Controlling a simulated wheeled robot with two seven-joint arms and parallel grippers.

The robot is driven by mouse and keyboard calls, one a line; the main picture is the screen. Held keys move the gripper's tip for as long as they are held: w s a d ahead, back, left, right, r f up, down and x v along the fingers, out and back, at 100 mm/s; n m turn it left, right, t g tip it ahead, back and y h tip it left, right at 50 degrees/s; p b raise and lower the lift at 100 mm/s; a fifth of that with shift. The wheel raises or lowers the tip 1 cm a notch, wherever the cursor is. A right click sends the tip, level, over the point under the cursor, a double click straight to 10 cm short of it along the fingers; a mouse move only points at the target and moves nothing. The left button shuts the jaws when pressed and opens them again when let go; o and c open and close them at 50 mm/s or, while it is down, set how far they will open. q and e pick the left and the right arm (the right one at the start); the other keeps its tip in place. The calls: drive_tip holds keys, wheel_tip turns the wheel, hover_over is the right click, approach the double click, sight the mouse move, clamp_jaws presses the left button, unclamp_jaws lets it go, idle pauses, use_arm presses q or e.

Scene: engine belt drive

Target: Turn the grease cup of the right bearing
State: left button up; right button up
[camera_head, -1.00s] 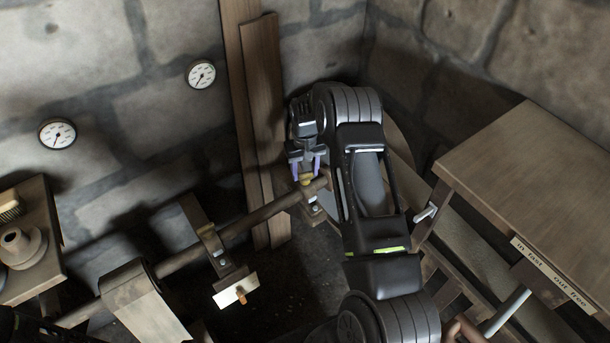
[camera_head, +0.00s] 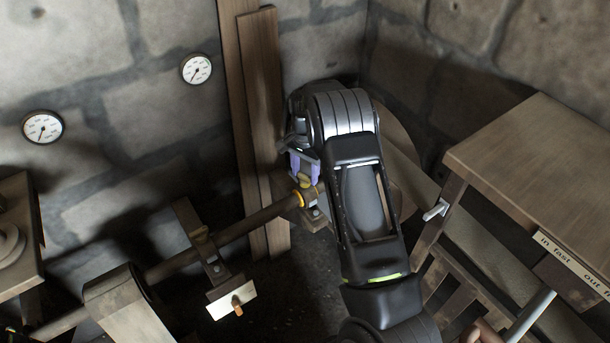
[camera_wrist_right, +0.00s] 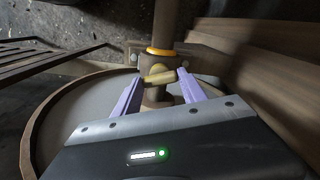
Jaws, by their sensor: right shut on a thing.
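The right bearing (camera_head: 316,212) carries the far end of the long shaft (camera_head: 250,221), near the wall corner. Its small brass grease cup (camera_head: 305,183) sits on top and is partly hidden by my gripper. In the right wrist view the cup (camera_wrist_right: 157,72) lies between the purple fingertips. My right gripper (camera_head: 304,173) is shut on the cup from above; it also shows in the right wrist view (camera_wrist_right: 160,80). A bright yellow ring (camera_head: 299,198) circles the bearing's shaft side, also seen in the right wrist view (camera_wrist_right: 161,52). My left gripper is out of view.
A wooden bench (camera_head: 540,165) with a lever stands at right. Planks (camera_head: 262,110) lean against the wall behind the bearing. Another shaft support (camera_head: 195,228) with a pale plate (camera_head: 232,298) stands left.

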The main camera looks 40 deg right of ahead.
sight(305, 175)
drive_tip(key=m, duration=0.4)
drive_tip(key=shift+m+b, duration=0.3)
drive_tip(key=shift+b, duration=0.05)
drive_tip(key=m, duration=1.1)
drive_tip(key=shift+m+p, duration=0.4)
drive_tip(key=m, duration=0.5)
drive_tip(key=shift+m+p, duration=0.3)
drive_tip(key=shift+p, duration=0.1)
drive_tip(key=o, duration=1.4)
drive_tip(key=shift+c, duration=0.2)
wheel_tip(305, 175, up, 8)
drive_tip(key=shift+f, duration=0.1)
